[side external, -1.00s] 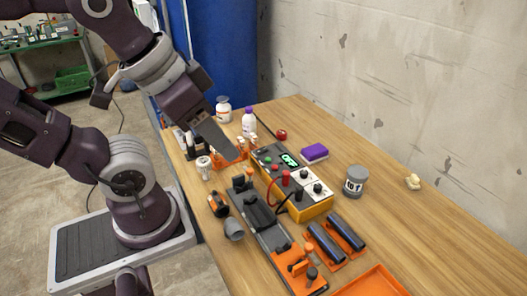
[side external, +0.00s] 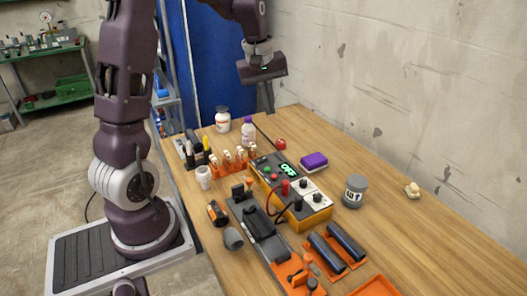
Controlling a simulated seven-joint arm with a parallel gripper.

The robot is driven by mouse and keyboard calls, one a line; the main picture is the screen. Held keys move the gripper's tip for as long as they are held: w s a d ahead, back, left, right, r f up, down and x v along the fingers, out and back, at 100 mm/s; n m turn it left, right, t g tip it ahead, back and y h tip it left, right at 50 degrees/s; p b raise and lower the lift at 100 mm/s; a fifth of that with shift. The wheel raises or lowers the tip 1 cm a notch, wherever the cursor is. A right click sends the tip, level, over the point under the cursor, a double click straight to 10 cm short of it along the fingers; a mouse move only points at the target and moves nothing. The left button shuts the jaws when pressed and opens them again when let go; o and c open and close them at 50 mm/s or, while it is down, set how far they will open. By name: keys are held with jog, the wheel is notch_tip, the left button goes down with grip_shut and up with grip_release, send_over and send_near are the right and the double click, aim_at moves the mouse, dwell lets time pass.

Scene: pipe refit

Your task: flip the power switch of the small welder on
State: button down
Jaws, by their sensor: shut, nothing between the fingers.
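The small welder (side external: 317,213) is a yellow-orange box with a dark and white top, in the middle of the wooden table. Its lit green display (side external: 289,168) appears to read OFF. Red and green buttons sit beside the display, and red and black terminals with leads and dark knobs are on the nearer part. I cannot tell which control is the power switch. My gripper (side external: 267,111) is shut and empty, pointing down above the table's far end, behind and apart from the welder.
A purple sponge (side external: 314,162) and a grey jar (side external: 355,191) stand right of the welder. White bottles (side external: 222,120) and an orange rack (side external: 229,167) are behind and left. A black-and-orange fixture (side external: 262,233) and dark pipes (side external: 346,242) lie in front. The table's right side is mostly clear.

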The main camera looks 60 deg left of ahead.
aim_at(264, 158)
jog(key=w+a+f+n, duration=0.1)
jog(key=a+f+n, duration=0.2)
jog(key=a+f, duration=0.4)
jog(key=shift+a+n+g, duration=0.3)
jog(key=shift+a+g, duration=0.1)
jog(key=shift+a, duration=0.2)
jog(key=shift+f, duration=0.1)
jog(key=f, duration=0.4)
jog(key=w+f, duration=0.1)
jog(key=f, duration=0.4)
jog(key=w+f, duration=0.1)
jog(key=f, duration=0.3)
jog(key=shift+f, duration=0.4)
jog(key=shift+w+f, duration=0.1)
jog(key=shift+f, duration=0.15)
jog(key=shift+s, duration=0.2)
